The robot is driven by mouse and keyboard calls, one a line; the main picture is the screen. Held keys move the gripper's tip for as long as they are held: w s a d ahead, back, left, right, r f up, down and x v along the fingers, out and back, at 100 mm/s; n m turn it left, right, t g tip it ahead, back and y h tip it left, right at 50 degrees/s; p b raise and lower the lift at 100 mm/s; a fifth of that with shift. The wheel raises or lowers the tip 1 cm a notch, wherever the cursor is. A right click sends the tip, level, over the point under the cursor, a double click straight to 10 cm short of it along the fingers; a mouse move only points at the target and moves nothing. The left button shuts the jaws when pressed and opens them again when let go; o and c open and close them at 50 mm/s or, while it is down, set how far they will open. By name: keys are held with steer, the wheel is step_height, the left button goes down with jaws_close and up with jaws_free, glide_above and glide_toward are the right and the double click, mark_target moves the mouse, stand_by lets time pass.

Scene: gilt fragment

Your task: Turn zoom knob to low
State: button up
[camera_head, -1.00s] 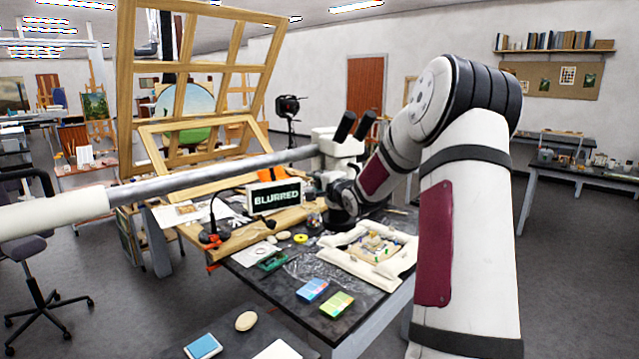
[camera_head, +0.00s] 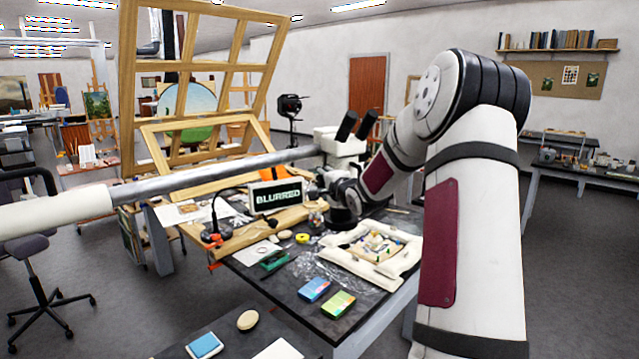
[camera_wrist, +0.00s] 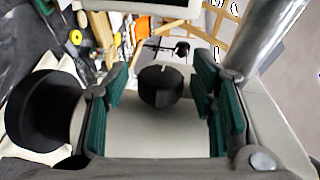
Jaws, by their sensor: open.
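The white microscope head (camera_head: 342,146) with two black eyepieces hangs on a long metal boom over the table. In the wrist view, a small black knob (camera_wrist: 162,90) with a light mark on its upper edge sticks out of the microscope's pale body (camera_wrist: 150,134). My gripper (camera_wrist: 160,76) is open, with one green-padded finger on each side of this knob. A gap shows between the knob and each finger. In the head view my wrist is just below the microscope head, and the knob cannot be made out. A display reading BLURRED (camera_head: 277,196) stands left of my wrist.
A larger black round part (camera_wrist: 42,112) lies left of my fingers. The boom (camera_head: 215,180) crosses from the left and shows close at the right in the wrist view. A padded cushion holding a fragment (camera_head: 352,262) lies below on the table. A wooden frame (camera_head: 125,90) stands behind.

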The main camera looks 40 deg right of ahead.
steer(key=v, duration=1.1)
steer(key=shift+s, duration=0.15)
steer(key=shift+r, duration=0.1)
